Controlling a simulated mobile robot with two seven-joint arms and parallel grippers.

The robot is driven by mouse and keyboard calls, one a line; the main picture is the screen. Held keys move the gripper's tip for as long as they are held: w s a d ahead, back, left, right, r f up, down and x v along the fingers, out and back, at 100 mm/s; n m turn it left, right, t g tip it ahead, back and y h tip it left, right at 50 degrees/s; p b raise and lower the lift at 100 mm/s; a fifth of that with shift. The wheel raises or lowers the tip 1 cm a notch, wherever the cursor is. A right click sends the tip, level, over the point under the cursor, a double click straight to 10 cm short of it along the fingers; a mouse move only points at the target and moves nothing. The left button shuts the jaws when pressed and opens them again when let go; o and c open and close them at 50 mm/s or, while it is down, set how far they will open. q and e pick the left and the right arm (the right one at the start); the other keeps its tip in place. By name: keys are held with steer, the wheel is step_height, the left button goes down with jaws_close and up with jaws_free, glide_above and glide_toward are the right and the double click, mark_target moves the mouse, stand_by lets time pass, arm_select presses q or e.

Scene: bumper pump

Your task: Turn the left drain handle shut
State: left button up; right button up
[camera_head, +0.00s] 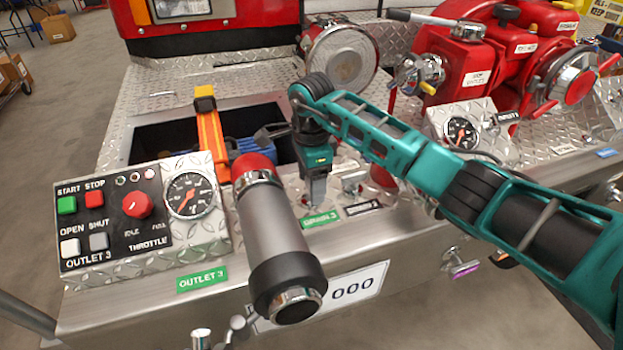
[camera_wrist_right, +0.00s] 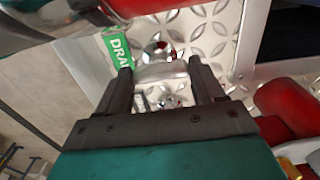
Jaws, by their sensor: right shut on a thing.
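The silver left drain handle (camera_wrist_right: 162,72) sits between the two dark fingers in the right wrist view. It stands on the diamond-plate panel beside a green drain label, also seen in the head view (camera_head: 320,219). My right gripper (camera_head: 316,203) points down at the panel just above that label, right of the grey outlet pipe. It is shut on the drain handle, and its fingers hide most of the handle in the head view. My left gripper is not in view.
The grey outlet pipe (camera_head: 275,240) with a red collar juts forward close left of my right gripper. A control box (camera_head: 140,210) with a gauge stands farther left. A red pump (camera_head: 490,60) with levers and valves stands at the right. An open recess (camera_head: 165,138) lies behind the pipe.

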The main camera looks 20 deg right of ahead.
steer(key=shift+c, duration=1.1)
